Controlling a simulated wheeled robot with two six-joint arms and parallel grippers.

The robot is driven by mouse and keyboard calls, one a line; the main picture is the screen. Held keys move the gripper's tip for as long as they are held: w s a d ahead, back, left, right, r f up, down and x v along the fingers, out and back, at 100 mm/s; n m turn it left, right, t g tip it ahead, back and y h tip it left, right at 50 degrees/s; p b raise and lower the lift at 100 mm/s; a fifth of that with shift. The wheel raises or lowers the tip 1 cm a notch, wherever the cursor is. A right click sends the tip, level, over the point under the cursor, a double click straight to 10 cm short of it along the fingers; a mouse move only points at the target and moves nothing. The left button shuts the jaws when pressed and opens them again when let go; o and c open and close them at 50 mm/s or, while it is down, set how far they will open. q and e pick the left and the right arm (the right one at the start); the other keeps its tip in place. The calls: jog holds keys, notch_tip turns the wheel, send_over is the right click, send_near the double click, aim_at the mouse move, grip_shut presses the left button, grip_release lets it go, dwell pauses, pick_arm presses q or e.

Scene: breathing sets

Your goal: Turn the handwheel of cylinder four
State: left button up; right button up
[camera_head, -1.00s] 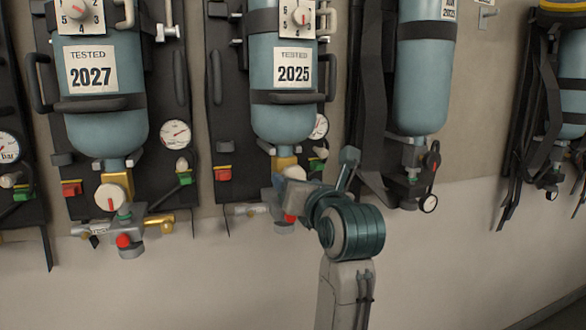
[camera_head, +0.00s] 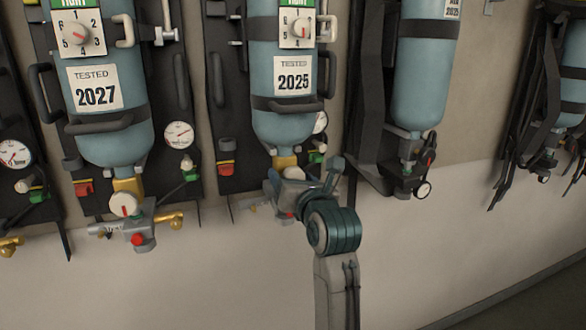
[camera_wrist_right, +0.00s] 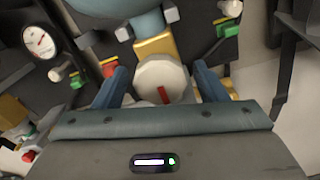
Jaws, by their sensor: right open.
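The middle blue cylinder (camera_head: 283,115), labelled TESTED 2025, hangs on the wall with a cream handwheel (camera_head: 293,173) under its yellow neck. In the right wrist view this round handwheel (camera_wrist_right: 160,78) shows a red mark on its face. My right gripper (camera_head: 283,184) is at this valve, partly hiding it. In the right wrist view its two blue fingers (camera_wrist_right: 160,73) are open, one on each side of the handwheel; I cannot tell whether they touch it. The left neighbour cylinder (camera_head: 105,140), labelled 2027, has its own handwheel (camera_head: 123,204). No cylinder number is readable. My left gripper is not in view.
A gauge (camera_head: 179,134) and coloured connectors hang beside the cylinders. Another cylinder (camera_head: 422,85) with black straps hangs to the right of my arm. The pale lower wall (camera_head: 220,285) is bare.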

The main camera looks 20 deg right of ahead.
jog(key=shift+f, duration=0.1)
jog(key=c, duration=1)
